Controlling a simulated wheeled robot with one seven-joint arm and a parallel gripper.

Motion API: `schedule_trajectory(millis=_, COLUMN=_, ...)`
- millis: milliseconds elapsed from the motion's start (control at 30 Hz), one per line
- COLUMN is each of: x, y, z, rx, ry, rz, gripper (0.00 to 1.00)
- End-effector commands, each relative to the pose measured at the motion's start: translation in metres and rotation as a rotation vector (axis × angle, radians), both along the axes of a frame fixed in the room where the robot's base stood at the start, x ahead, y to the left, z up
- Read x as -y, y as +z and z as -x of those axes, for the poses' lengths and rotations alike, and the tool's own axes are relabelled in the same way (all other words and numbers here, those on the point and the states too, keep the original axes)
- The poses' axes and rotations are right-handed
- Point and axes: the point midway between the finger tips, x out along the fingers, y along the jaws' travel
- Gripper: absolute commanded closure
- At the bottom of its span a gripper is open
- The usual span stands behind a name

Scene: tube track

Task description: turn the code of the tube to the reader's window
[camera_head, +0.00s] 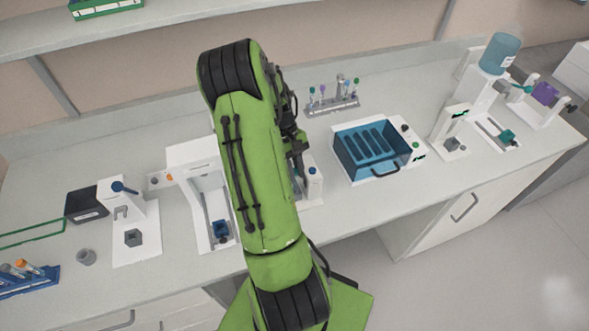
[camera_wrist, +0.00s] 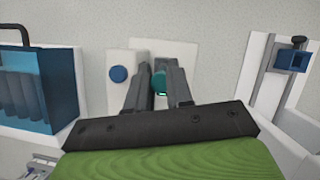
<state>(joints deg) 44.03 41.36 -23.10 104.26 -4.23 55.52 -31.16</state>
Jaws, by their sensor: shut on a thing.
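My gripper (camera_wrist: 160,72) is shut on a tube, whose teal cap (camera_wrist: 159,84) shows between the two dark fingers in the wrist view. The tube's body and its code are hidden below the cap and fingers. The tube stands at a white device with a blue button (camera_wrist: 118,74), which I take to be the reader. In the head view this device (camera_head: 314,190) is partly covered by my green arm, and its blue button (camera_head: 313,170) shows. I cannot see the reader's window or which way the code faces.
A blue-lidded box (camera_head: 378,150) stands right of the device. A white station with a blue holder (camera_head: 220,229) stands left. A rack of capped tubes (camera_head: 333,104) is behind. Bare bench lies in front of the blue-lidded box.

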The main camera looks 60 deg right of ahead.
Motion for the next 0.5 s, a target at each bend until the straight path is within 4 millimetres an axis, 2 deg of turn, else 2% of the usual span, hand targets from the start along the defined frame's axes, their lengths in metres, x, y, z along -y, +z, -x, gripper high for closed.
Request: schedule_trajectory(millis=500, x=0.0, y=-0.0053, z=0.0, rx=0.0, ry=0.0, rz=0.0, gripper=1.0)
